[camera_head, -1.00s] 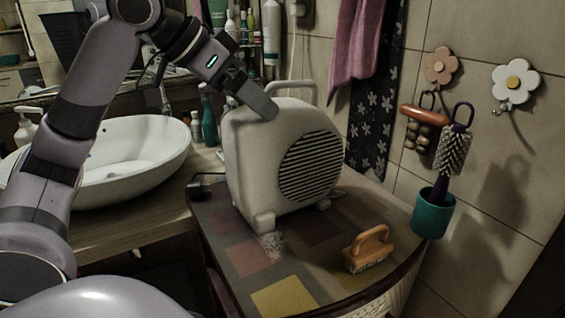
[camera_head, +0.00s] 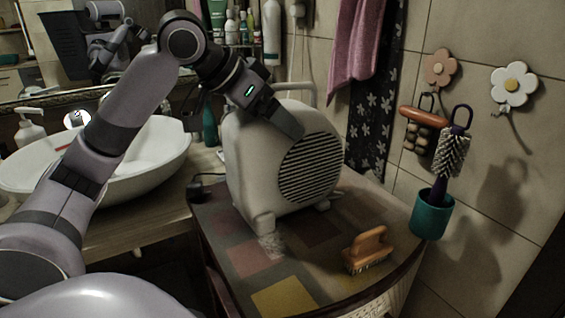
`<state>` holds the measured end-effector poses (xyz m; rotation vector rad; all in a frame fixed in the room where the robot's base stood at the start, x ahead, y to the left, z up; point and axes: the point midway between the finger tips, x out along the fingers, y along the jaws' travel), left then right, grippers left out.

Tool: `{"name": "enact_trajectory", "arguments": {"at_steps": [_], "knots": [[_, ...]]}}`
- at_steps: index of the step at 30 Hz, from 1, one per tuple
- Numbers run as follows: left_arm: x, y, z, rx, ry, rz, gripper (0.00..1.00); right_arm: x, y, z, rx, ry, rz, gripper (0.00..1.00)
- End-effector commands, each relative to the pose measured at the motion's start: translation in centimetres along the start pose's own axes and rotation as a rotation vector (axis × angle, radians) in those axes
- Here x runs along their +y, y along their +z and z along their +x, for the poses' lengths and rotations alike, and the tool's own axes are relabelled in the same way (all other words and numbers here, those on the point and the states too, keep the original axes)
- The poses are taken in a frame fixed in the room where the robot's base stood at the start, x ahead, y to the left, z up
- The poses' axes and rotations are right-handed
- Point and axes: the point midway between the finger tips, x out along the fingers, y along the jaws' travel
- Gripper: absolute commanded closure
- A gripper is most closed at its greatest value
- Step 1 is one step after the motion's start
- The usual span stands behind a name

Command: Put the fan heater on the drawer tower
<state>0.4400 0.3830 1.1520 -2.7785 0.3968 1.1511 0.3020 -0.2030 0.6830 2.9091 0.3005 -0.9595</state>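The off-white fan heater (camera_head: 255,165) with a round slatted grille stands upright on the patchwork-patterned top of the drawer tower (camera_head: 243,262). Its handle (camera_head: 312,92) rises at the top behind my gripper. My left gripper (camera_head: 290,125) comes in from the left and is in front of the heater's upper part, near the top edge of the grille. I see its fingers side-on, so I cannot tell whether they are open or touch the casing. My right gripper is not in view.
A wooden-handled brush (camera_head: 368,250) lies on the tower top at the right front. A white basin (camera_head: 140,160) is at the left. A black plug (camera_head: 200,187) lies left of the heater.

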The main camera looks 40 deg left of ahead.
Motion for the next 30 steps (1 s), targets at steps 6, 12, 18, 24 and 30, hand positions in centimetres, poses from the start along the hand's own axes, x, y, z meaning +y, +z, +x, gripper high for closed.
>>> {"name": "enact_trajectory", "arguments": {"at_steps": [6, 12, 18, 24, 30], "knots": [[0.0, -0.2, -0.3, 0.010, -0.002, 0.001, 0.89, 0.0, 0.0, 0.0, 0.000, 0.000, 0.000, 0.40], [-0.1, -0.4, -0.4, 0.011, -0.002, 0.001, 0.89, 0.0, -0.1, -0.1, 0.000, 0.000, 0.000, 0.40], [-0.1, -1.1, -1.1, 0.012, -0.002, 0.000, 0.89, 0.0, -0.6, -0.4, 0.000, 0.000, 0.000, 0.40], [0.0, -2.8, -2.8, 0.014, -0.002, 0.001, 0.89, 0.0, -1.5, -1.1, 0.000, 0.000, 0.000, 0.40], [0.0, -5.1, -5.1, 0.015, -0.001, 0.001, 0.89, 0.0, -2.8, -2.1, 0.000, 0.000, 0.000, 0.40]]}}
